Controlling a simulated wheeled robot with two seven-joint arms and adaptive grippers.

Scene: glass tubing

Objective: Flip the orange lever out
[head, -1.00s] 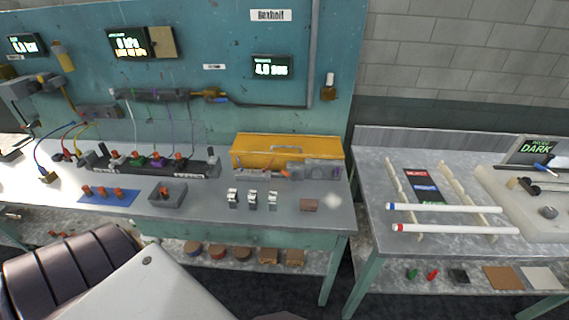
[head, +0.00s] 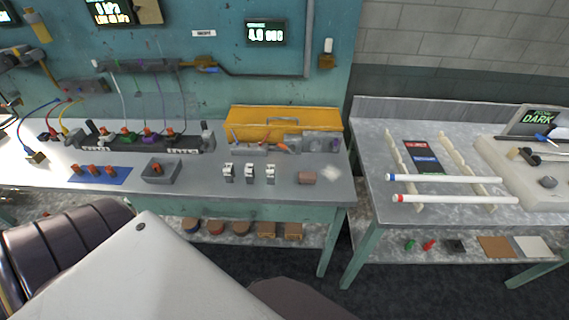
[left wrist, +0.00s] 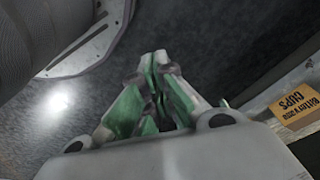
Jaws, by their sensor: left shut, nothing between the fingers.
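A small orange lever-like part (head: 282,146) shows in the head view on a grey fixture in front of the yellow toolbox (head: 255,122), at the back of the left bench. It is too small to tell its exact position. An orange-yellow fitting (head: 202,66) also sits on the wall pipe above. My left gripper (left wrist: 160,62) shows in the left wrist view, with green-grey fingers shut and empty over dark floor, away from the bench-top things. It does not show in the head view. My right gripper is in neither view.
The left bench (head: 205,185) holds a black rack (head: 150,148), a blue mat (head: 118,181), a grey tray (head: 160,180) and small clips (head: 249,174). The right table (head: 365,150) carries two white tubes. A cups box (left wrist: 296,108) shows at right in the left wrist view.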

